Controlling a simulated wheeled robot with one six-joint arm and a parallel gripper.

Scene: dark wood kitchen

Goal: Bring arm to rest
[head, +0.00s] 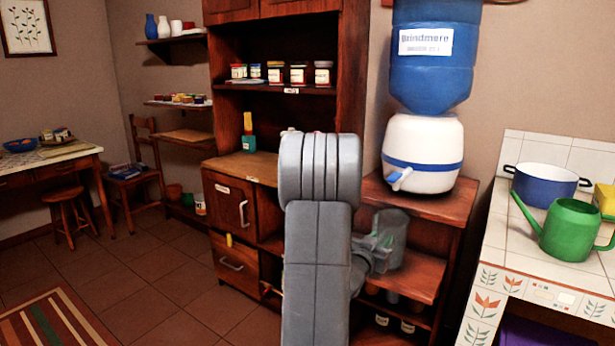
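My grey arm (318,250) rises through the middle of the head view, bent at the top. My gripper (381,247) shows only in part, to the right of the arm's lower link. It is at a clear jar-like vessel (393,226) above the low shelf under the water dispenser. The arm and the see-through vessel make its fingers hard to make out. I cannot tell whether the gripper is open or shut, or whether it touches the vessel.
A blue and white water dispenser (421,152) stands on the wooden stand (437,201). A tall wooden cabinet (225,200) is behind my arm. A tiled counter at right holds a blue pot (543,188) and a green watering can (569,231). Open tiled floor (150,285) lies left.

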